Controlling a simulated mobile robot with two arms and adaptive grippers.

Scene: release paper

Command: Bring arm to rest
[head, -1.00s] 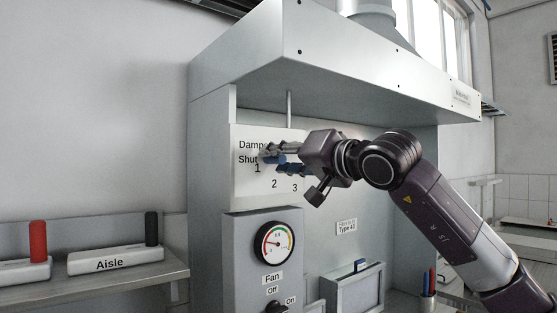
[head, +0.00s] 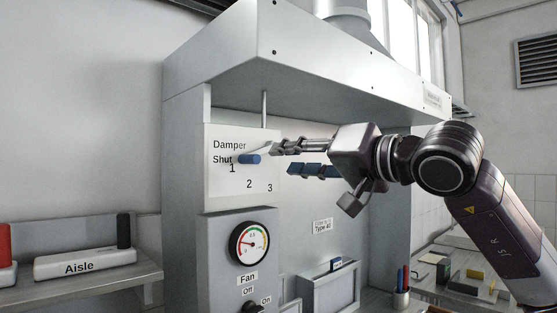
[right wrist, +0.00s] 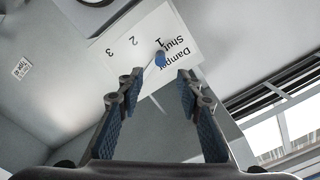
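The white damper panel (head: 225,185) has the words Damper and Shut and the numbers 1, 2 and 3. The damper lever's blue knob (head: 249,159) is beside Shut, just above the 1. My right gripper (head: 284,159) is open and empty, to the right of the knob and apart from it. In the right wrist view the two fingers (right wrist: 148,88) are spread, with the blue knob (right wrist: 160,58) beyond the gap between them. My left gripper is not in view.
The metal hood (head: 310,60) overhangs the panel. Below are a round gauge (head: 249,243) and a fan knob (head: 252,307). A shelf (head: 100,280) with the Aisle block (head: 85,263) is at left. A pen cup (head: 401,298) stands at lower right.

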